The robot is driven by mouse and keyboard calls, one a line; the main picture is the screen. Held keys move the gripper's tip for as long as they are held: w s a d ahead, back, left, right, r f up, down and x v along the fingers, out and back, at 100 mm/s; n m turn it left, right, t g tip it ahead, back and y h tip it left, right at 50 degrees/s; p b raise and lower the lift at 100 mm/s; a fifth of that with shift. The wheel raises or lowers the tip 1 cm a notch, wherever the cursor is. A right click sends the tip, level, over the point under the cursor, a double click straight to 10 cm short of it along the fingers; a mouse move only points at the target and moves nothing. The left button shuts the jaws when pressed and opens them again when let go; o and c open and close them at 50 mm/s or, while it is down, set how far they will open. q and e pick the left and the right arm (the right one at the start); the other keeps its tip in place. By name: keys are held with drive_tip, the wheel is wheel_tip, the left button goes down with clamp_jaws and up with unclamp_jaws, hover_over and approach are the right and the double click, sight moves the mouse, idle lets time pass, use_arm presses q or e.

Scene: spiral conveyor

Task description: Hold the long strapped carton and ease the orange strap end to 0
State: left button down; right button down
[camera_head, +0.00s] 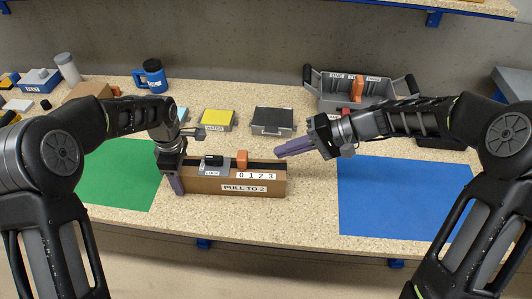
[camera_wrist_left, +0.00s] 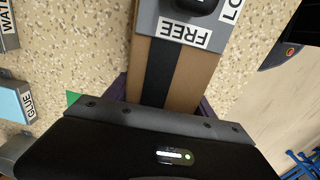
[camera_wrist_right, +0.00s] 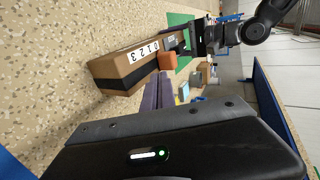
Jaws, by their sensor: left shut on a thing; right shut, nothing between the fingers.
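The long brown carton (camera_head: 205,187) lies on the table with a "PULL TO 2" label and a 0 1 2 3 scale (camera_head: 257,175) on its front. A black strap (camera_wrist_left: 160,70) runs along its top. The orange strap end (camera_head: 242,159) stands level with about 0; it also shows in the right wrist view (camera_wrist_right: 167,61). My left gripper (camera_head: 176,180) is shut on the carton's left end. My right gripper (camera_head: 283,151) is shut and empty, right of the orange end.
A green mat (camera_head: 120,175) lies left and a blue mat (camera_head: 400,195) right. Behind the carton are a yellow-topped box (camera_head: 218,119), a dark box (camera_head: 271,120), a blue mug (camera_head: 152,77) and a grey tote (camera_head: 335,95). The table's front edge is close to the carton.

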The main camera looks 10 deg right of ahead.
use_arm(q)
drive_tip(key=shift+f, duration=0.1)
use_arm(e)
drive_tip(key=v, duration=0.6)
drive_tip(key=shift+d, duration=0.2)
use_arm(q)
drive_tip(key=shift+c, duration=1.2)
unclamp_jaws()
wheel_tip(320, 180, up, 12)
drive_tip(key=shift+r, duration=0.1)
